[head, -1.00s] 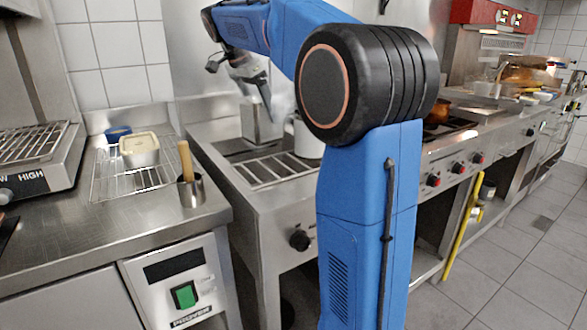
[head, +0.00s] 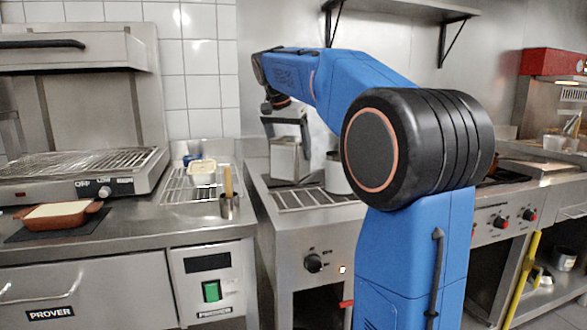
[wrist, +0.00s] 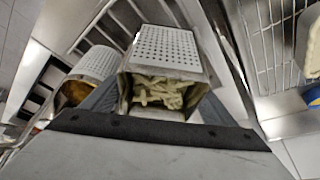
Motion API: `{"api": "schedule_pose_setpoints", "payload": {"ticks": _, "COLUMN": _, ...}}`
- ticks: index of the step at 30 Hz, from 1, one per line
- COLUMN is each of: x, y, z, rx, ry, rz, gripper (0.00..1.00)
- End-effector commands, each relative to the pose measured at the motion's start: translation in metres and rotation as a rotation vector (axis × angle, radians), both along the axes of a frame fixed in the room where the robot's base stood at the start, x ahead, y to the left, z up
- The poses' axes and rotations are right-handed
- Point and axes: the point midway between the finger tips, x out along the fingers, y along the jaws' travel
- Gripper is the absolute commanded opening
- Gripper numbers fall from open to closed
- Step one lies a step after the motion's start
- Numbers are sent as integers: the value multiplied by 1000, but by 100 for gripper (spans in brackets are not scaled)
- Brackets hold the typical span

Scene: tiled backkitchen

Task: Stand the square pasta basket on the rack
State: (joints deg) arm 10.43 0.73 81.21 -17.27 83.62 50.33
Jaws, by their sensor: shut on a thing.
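The square pasta basket (head: 284,158) is a metal box, upright at the left back of the pasta cooker. In the wrist view the square basket (wrist: 168,48) has a perforated side and pale pasta inside. My gripper (head: 287,131) is shut on it, with a finger at either side in the wrist view (wrist: 157,103). In the head view I cannot tell whether its bottom is clear of the cooker. The wire rack (head: 172,196) lies on the counter left of the cooker and shows at the right of the wrist view (wrist: 259,50).
A cream-topped tub (head: 202,178) and a blue item (head: 192,158) occupy the rack's back part. A round basket (head: 337,175) is right of the square one. A grill (head: 85,172) stands left.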

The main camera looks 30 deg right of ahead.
Motion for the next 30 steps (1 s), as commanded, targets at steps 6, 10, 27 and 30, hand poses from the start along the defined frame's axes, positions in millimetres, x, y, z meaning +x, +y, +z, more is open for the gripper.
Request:
{"api": "schedule_pose_setpoints", "payload": {"ticks": 6, "x": 0, "y": 0, "z": -17, "rx": 0, "ry": 1, "rz": 0, "gripper": 38}}
{"api": "schedule_pose_setpoints", "payload": {"ticks": 10, "x": 0, "y": 0, "z": -35, "rx": 0, "ry": 2, "rz": 0, "gripper": 38}}
{"api": "schedule_pose_setpoints", "payload": {"ticks": 27, "x": 0, "y": 0, "z": -49, "rx": 0, "ry": 0, "rz": -1, "gripper": 84}}
{"api": "schedule_pose_setpoints", "payload": {"ticks": 30, "x": 0, "y": 0, "z": -49, "rx": 0, "ry": 0, "rz": -1, "gripper": 98}}
